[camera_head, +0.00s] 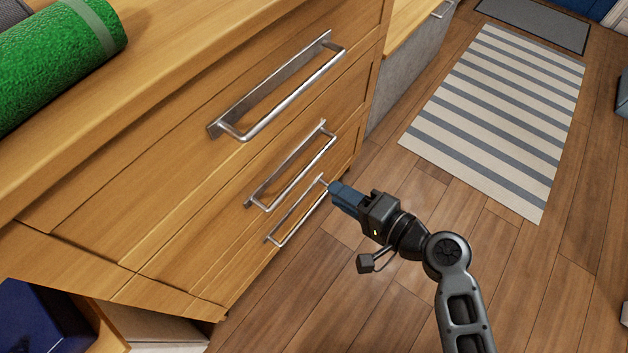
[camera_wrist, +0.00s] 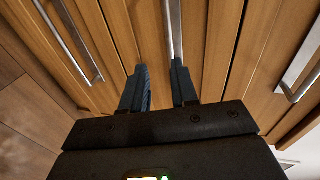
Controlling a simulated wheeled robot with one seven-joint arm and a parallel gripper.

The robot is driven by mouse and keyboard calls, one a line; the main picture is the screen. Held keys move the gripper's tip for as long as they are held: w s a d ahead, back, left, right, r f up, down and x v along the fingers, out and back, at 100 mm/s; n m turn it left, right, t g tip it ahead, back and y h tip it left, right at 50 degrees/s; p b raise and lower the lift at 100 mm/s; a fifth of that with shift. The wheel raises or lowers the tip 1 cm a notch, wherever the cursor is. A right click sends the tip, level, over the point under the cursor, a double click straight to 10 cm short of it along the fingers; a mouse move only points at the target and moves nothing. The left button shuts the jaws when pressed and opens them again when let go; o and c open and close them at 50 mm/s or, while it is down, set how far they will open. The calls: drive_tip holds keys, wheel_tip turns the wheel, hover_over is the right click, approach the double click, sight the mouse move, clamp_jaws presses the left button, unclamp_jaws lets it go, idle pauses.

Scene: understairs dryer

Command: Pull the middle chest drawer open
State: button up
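The wooden chest's middle drawer (camera_head: 195,245) looks shut, its front in line with the others. Its silver bar handle (camera_head: 301,176) shows whole in the head view. My gripper (camera_head: 335,194) is in front of the chest at the right ends of the lower two handles. In the wrist view, my gripper (camera_wrist: 158,66) has its fingers apart with nothing held between them. The middle handle (camera_wrist: 174,28) runs down towards the right fingertip, which hides its near end. I cannot tell whether they touch.
The top drawer handle (camera_head: 280,95) and bottom drawer handle (camera_head: 298,214) flank the middle one. A green roll (camera_head: 60,60) lies on the chest top. A dark blue box (camera_head: 40,320) is at lower left. Wooden floor (camera_head: 400,180) and a striped rug (camera_head: 500,120) lie clear at right.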

sight(306, 169)
drive_tip(key=shift+y, duration=0.6)
drive_tip(key=shift+w+r+b+x, duration=0.15)
drive_tip(key=shift+b+x, duration=0.2)
drive_tip(key=shift+x, duration=1.3)
drive_tip(key=shift+w+r+b+x, duration=0.1)
drive_tip(key=shift+b+x, duration=0.2)
drive_tip(key=shift+x, duration=1.35)
drive_tip(key=shift+w+r+b+x, duration=0.15)
drive_tip(key=shift+b+x, duration=0.2)
drive_tip(key=shift+x, duration=1.35)
drive_tip(key=shift+s+d, duration=0.1)
drive_tip(key=shift+d, duration=0.1)
drive_tip(key=shift+c, duration=0.3)
clamp_jaws()
